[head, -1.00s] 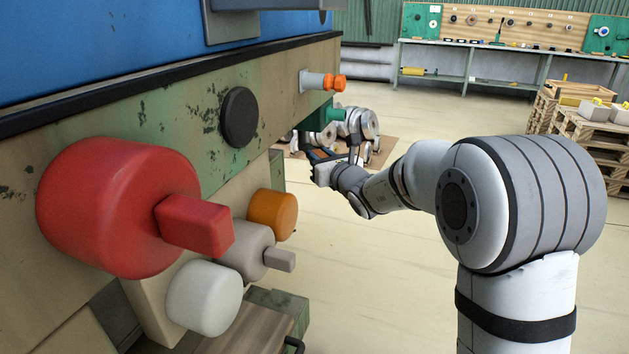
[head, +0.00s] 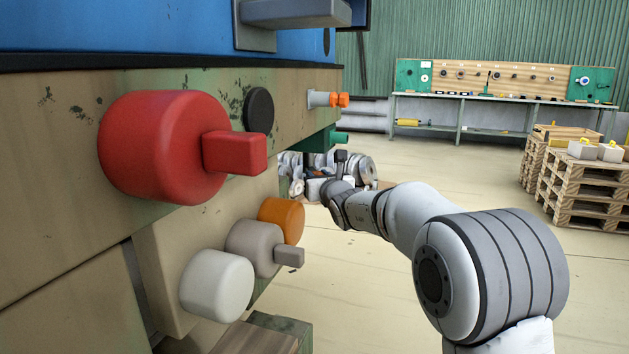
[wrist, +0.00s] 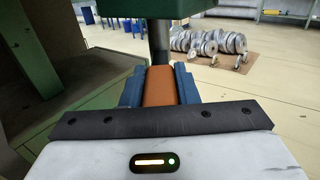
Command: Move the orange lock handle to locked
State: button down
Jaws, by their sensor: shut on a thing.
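In the wrist view, the orange lock handle (wrist: 160,86) is a flat orange-brown bar below a grey post, which runs up to a green block (wrist: 165,7). My gripper (wrist: 160,80) has its two blue fingers shut on the handle, one on each side. The handle points from the post toward my palm. In the head view, my gripper (head: 318,189) is at the far end of my outstretched arm, beyond the machine's edge. The handle itself cannot be made out there, and the fingers are too small to read.
A large red knob (head: 160,148), an orange round knob (head: 283,218), a grey knob (head: 252,248) and a white knob (head: 217,284) stick out from the machine. Pallets (head: 580,190) stand at right; open floor lies between.

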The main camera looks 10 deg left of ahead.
jog(key=shift+d, duration=0.15)
jog(key=c, duration=1.4)
grip_release()
jog(key=shift+w, duration=0.1)
jog(key=shift+o, duration=1.4)
jog(key=v, duration=0.7)
jog(key=shift+s, duration=0.4)
jog(key=shift+d+f, duration=0.1)
